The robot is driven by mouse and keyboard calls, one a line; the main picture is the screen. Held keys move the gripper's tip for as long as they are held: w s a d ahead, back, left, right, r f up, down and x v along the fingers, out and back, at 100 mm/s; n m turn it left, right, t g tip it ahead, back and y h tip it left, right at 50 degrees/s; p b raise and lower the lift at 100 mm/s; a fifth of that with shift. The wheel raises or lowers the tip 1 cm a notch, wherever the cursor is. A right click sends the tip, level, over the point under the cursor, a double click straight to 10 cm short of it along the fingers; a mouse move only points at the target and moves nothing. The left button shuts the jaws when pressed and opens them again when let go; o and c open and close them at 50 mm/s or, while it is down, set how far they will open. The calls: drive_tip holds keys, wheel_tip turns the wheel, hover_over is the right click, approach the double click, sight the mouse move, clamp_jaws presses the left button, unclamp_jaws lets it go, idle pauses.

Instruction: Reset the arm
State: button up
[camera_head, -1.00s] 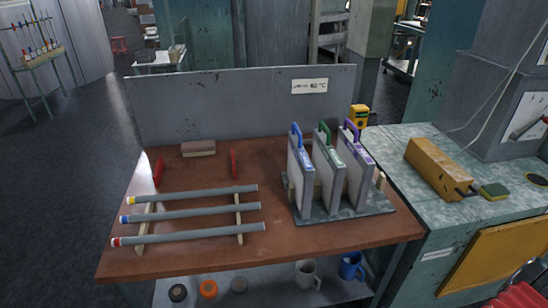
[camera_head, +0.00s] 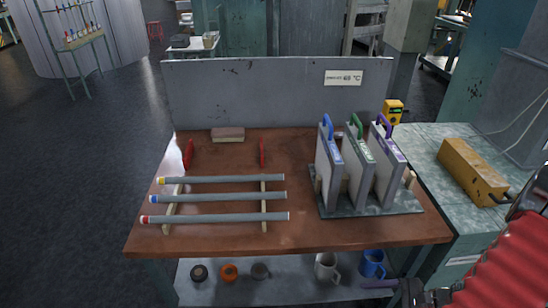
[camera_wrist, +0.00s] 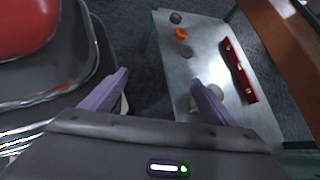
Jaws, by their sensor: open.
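My gripper (camera_wrist: 158,97) shows in the wrist view with its two purple fingers spread wide apart and nothing between them. Beyond the fingers lie dark floor and the grey lower shelf (camera_wrist: 176,75). In the head view, part of my red arm reaches in at the lower right, and a purple finger (camera_head: 380,284) shows in front of the lower shelf. The rest of the gripper is cut off by the picture's bottom edge.
Three capped grey tubes (camera_head: 218,198) lie across wooden supports on the brown bench (camera_head: 290,238). Three handled panels (camera_head: 358,170) stand upright in a rack on its right. The lower shelf holds an orange ring (camera_head: 229,273), mugs (camera_head: 327,267) and a red bar (camera_wrist: 238,70).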

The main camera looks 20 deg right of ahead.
drive_tip(key=w+a+r+n+h, duration=0.1)
drive_tip(key=a+r+n+h, duration=0.2)
drive_tip(key=a+r+n, duration=0.4)
drive_tip(key=a+r+n+h, duration=0.2)
drive_tip(key=a+r+n, duration=0.6)
drive_tip(key=r, duration=0.8)
drive_tip(key=w+a+r+n+h, duration=0.1)
drive_tip(key=a+r+n+h, duration=0.2)
drive_tip(key=a+r+n, duration=0.4)
wheel_tip(320, 180, up, 4)
drive_tip(key=shift+w+a+r+n+g+h, duration=0.2)
drive_tip(key=shift+w+n+g+h, duration=0.1)
drive_tip(key=shift+n, duration=0.1)
drive_tip(key=shift+f, duration=0.1)
